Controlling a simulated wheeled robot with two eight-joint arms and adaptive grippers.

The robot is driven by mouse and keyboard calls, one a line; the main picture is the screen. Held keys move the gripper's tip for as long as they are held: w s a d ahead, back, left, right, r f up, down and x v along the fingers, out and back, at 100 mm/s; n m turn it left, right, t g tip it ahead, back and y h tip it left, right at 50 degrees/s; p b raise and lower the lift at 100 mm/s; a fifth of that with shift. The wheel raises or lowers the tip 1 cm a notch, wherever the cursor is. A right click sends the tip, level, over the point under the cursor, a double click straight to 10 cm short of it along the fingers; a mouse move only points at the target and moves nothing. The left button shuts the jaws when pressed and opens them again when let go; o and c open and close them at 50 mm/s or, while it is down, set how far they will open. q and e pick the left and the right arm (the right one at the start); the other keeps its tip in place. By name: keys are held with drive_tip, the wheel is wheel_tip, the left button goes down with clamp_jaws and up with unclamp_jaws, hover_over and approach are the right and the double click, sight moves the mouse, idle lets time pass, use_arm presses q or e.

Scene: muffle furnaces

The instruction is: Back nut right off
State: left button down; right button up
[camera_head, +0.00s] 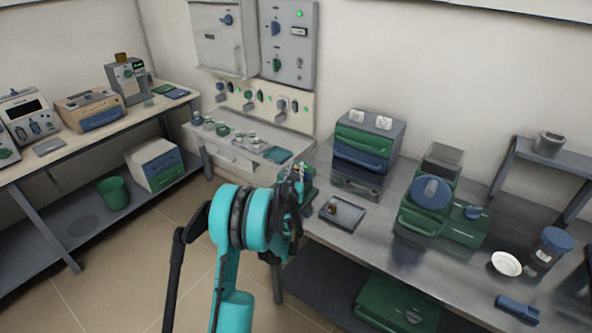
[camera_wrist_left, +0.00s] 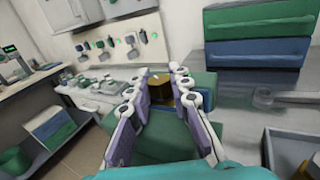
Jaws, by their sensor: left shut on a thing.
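My left gripper (camera_head: 291,178) is at the left end of the steel bench, over a green block (camera_head: 309,190). In the left wrist view its two purple-padded fingers (camera_wrist_left: 163,80) close around a small brass-brown piece (camera_wrist_left: 160,90), which looks like the nut. The fingers hide its sides, so its thread and how far it sits on anything below cannot be seen. The green block also shows under the fingers in the left wrist view (camera_wrist_left: 165,142). My right gripper is in neither view.
A shallow grey tray (camera_head: 344,222) with a small brownish piece (camera_head: 333,208) lies right of the gripper. A green-and-blue drawer unit (camera_head: 362,148) stands behind. A green machine with a blue round lid (camera_head: 431,192) is further right. A side table with small parts (camera_head: 235,160) is at left.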

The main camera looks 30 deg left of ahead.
use_arm(q)
drive_tip(key=c, duration=1.4)
unclamp_jaws()
drive_tip(key=shift+o, duration=0.2)
drive_tip(key=v, duration=1.2)
